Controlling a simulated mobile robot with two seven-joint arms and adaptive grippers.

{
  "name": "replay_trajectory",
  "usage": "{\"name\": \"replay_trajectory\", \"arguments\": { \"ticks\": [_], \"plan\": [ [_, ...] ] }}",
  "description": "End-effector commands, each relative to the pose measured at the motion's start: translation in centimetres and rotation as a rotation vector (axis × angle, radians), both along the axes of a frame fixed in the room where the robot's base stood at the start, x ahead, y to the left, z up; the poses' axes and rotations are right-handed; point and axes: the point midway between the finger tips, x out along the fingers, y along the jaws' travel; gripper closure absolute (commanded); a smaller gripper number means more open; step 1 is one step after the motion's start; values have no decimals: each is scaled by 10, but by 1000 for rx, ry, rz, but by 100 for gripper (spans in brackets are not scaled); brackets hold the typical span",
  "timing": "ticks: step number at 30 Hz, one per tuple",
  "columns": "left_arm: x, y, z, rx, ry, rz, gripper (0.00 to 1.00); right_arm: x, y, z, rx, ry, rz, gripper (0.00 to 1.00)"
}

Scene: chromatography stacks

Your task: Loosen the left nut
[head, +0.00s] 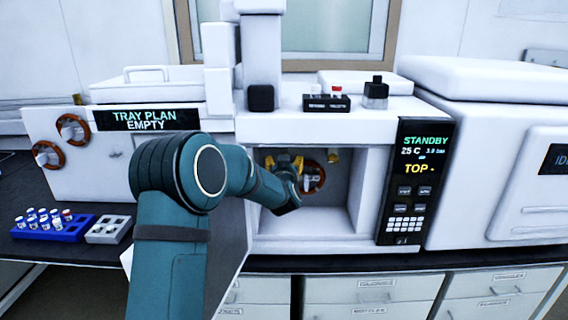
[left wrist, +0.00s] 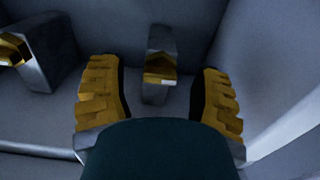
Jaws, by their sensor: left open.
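My left gripper (head: 287,163) reaches into the open bay of the white instrument in the head view; its yellow fingers show near the bay's left side. In the left wrist view my left gripper (left wrist: 160,76) is open, with one yellow finger on each side. A grey metal fitting with a brass part (left wrist: 160,78) stands in the gap between the fingers, apart from both. A second brass nut (left wrist: 12,48) on a grey block lies at that view's left edge. In the head view a brass fitting (head: 333,155) shows at the bay's back. I cannot tell which nut is the left one. My right gripper is not in view.
A control panel (head: 410,180) reading STANDBY borders the bay. A blue vial rack (head: 50,233) stands at left.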

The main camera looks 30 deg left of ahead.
Motion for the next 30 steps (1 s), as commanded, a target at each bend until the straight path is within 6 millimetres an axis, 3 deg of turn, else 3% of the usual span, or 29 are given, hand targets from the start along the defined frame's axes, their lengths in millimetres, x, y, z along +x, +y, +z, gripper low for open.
{"name": "replay_trajectory", "arguments": {
  "ticks": [4, 5, 10, 20, 30],
  "plan": [
    [0, 0, 0, 0, 0, 0, 36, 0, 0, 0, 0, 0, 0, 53],
    [0, 0, 0, 0, 0, 0, 41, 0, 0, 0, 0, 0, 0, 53],
    [0, 0, 0, 0, 0, 0, 100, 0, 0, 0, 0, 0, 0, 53],
    [0, 0, 0, -22, -15, 0, 100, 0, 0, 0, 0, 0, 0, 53],
    [0, 0, 0, -193, -119, 1, 100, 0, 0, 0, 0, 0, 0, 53]
  ]
}}
